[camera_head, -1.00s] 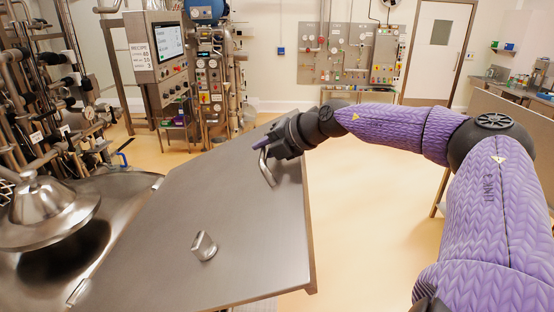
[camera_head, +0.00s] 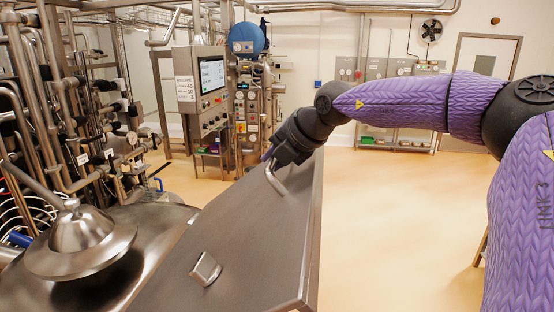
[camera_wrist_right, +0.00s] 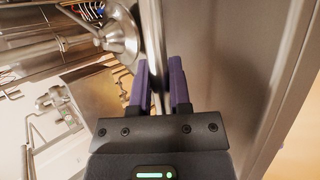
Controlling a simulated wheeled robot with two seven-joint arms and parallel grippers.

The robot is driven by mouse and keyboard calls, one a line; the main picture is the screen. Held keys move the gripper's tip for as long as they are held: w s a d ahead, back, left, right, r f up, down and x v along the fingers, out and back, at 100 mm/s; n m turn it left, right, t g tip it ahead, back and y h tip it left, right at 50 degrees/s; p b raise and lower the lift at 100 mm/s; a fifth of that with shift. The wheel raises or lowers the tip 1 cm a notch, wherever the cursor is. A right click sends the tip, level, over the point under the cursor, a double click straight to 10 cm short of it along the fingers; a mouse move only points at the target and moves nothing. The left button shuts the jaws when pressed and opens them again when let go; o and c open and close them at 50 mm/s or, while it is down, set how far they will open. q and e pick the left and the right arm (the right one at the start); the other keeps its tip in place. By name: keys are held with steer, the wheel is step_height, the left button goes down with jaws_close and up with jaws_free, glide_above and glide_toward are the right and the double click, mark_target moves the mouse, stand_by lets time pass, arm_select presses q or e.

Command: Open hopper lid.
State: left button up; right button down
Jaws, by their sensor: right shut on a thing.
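The hopper lid (camera_head: 245,232) is a flat brushed-steel panel, tilted up at a slant along its left edge beside the round steel vessel top (camera_head: 150,235). A bent steel bar handle (camera_head: 277,180) is fixed near its far end. My right gripper (camera_head: 274,160) is at that handle. In the right wrist view its two purple fingers (camera_wrist_right: 162,88) are shut around the handle bar (camera_wrist_right: 155,50). A small steel block (camera_head: 206,269) sits on the near part of the lid. My left gripper is not in view.
A steel cone-shaped fitting (camera_head: 82,240) stands on the vessel at the left, with dense pipework (camera_head: 70,110) behind it. A control panel with a screen (camera_head: 205,85) stands beyond the lid. The floor (camera_head: 400,220) right of the lid is clear.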

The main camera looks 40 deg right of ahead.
steer(key=c, duration=0.6)
jaws_free()
steer(key=shift+s+r+b, duration=0.25)
steer(key=shift+r+b, duration=0.05)
steer(key=b+v, duration=0.3)
steer(key=v, duration=0.5)
steer(key=shift+s+r, duration=0.1)
steer(key=shift+s, duration=0.2)
steer(key=shift+s+r, duration=0.15)
steer(key=shift+r, duration=0.1)
steer(key=shift+d, duration=0.1)
